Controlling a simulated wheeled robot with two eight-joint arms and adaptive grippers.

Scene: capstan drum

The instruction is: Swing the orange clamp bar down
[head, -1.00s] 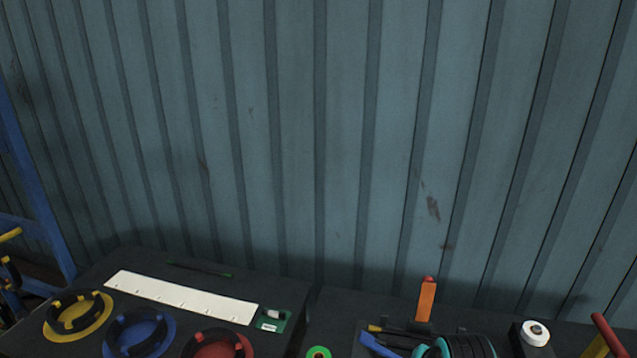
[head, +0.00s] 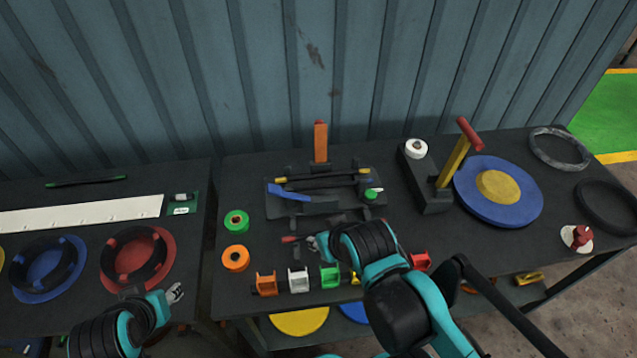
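The orange clamp bar (head: 320,142) stands upright at the back edge of a black fixture (head: 300,205) on the workbench, in front of the wall. My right gripper (head: 313,243) is over the bench just in front of the fixture, well apart from the bar; its fingers are small and partly hidden by my arm. My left gripper (head: 174,292) is at the lower left, beside a red ring dish and far from the bar. Its fingers are too small to tell open from shut.
A blue drum with a yellow hub (head: 497,187) and a red-handled yellow lever (head: 456,155) are at the right. Green (head: 236,222) and orange (head: 235,258) rolls lie left of my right gripper. Coloured clips line the front edge. Blue and red dishes are at the left.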

